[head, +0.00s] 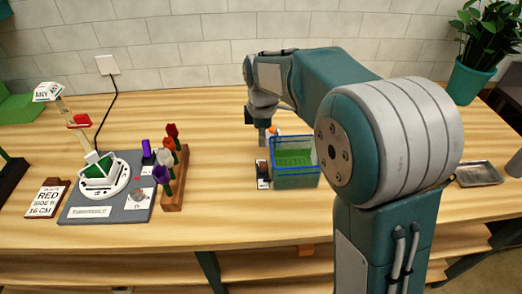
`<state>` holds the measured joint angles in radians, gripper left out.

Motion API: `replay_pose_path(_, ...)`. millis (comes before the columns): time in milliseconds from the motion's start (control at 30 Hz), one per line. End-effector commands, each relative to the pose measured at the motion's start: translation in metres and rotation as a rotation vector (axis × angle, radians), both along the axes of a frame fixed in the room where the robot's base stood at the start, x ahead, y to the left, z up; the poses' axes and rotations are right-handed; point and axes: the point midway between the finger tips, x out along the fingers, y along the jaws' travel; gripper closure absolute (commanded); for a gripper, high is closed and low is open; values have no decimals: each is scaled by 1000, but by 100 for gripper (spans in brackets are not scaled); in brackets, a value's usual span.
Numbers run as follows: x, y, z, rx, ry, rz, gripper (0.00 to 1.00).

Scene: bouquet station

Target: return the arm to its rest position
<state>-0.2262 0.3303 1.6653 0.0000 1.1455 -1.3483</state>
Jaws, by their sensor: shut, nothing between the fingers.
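My arm rises at the right front of the head view and reaches back over the wooden table (215,215). My gripper (262,140) is at its far end, pointing down, just behind and left of a blue bin (296,180) with a green inside. It is small in the picture, looks shut, and no held thing shows. Part of the bin's right side is close to or behind my arm.
A wooden rack (176,190) holds several coloured flowers. Left of it, a grey board (105,208) carries a white round device (118,182). A card (47,198) reads "RED SIDE B 16 CM". A metal tray (480,174) and potted plant (471,78) stand right.

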Motion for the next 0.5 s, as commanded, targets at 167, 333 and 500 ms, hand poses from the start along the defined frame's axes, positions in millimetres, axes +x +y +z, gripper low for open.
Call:
replay_pose_path(167,0,0,0,0,0,0,100)
replay_pose_path(333,0,0,1,0,0,0,100)
replay_pose_path(500,-2,-2,4,1,-6,-15,100)
